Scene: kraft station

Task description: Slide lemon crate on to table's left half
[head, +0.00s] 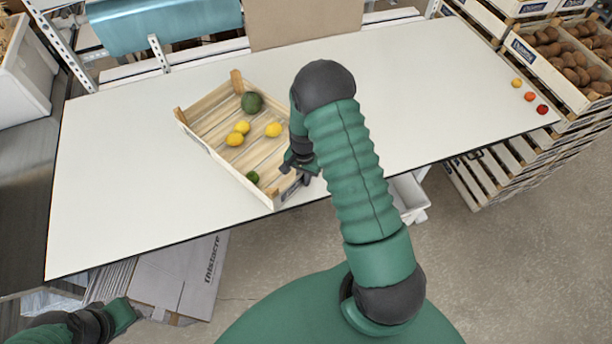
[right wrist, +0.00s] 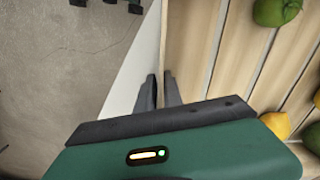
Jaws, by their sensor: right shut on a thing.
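The wooden crate (head: 228,168) stands on the white table (head: 120,150), left of the table's middle, with one corner close to the front edge. Inside are yellow lemons (head: 273,130), a large dark green fruit (head: 251,103) and a small green fruit (head: 252,177). My right gripper (head: 301,172) is at the crate's near right side. In the right wrist view its fingers (right wrist: 158,92) are shut on the crate's wall (right wrist: 164,45), one finger on each side. My left gripper (head: 122,315) is at the bottom left, below the table's edge; its fingers cannot be made out.
The table left of the crate is clear. Three small round fruits (head: 529,96) lie at the table's right end. Crates of brown produce (head: 570,60) stand beyond it. A brown board (head: 305,22) and a blue roll (head: 160,22) are at the back edge.

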